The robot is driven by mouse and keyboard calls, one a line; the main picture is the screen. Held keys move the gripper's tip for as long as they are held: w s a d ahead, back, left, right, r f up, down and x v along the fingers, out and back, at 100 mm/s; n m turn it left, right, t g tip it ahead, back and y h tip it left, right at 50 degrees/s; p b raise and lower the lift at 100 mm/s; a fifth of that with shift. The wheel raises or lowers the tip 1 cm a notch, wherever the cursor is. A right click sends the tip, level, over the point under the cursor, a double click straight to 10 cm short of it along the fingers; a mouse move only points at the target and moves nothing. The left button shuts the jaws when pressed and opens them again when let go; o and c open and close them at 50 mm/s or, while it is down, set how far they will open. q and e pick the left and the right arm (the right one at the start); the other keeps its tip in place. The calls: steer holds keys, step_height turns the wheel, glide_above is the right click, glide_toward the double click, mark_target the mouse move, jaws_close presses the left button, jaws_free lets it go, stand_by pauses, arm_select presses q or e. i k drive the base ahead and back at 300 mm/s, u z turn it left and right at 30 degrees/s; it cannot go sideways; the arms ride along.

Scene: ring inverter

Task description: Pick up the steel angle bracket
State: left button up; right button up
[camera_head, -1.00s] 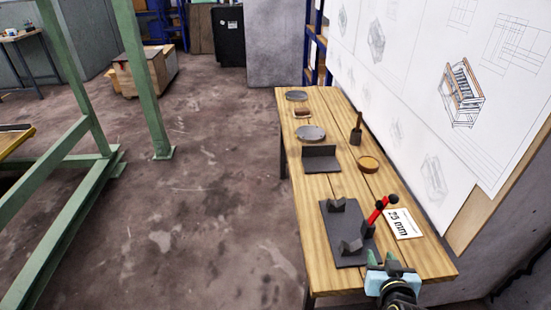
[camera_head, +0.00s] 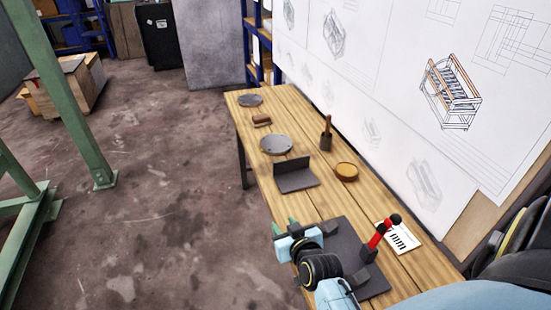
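The steel angle bracket (camera_head: 295,178) is a dark grey L-shape on the wooden bench, with one flange flat and the other upright along its far side. My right gripper (camera_head: 286,225) is at the bench's left edge, on the near side of the bracket and apart from it. Its two fingertips stand apart with nothing between them, so it looks open. My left gripper is not in view.
A dark fixture plate (camera_head: 371,285) with a red-handled clamp (camera_head: 379,235) lies partly behind my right arm. A label card (camera_head: 402,238), round grey discs (camera_head: 276,145), an orange-brown dish (camera_head: 346,171), a wooden-handled tool (camera_head: 326,133) and a small brown-topped block (camera_head: 261,121) share the bench (camera_head: 225,180).

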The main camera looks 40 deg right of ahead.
mark_target(294, 174)
steer(key=i, duration=3.5)
steer(key=z, duration=3.1)
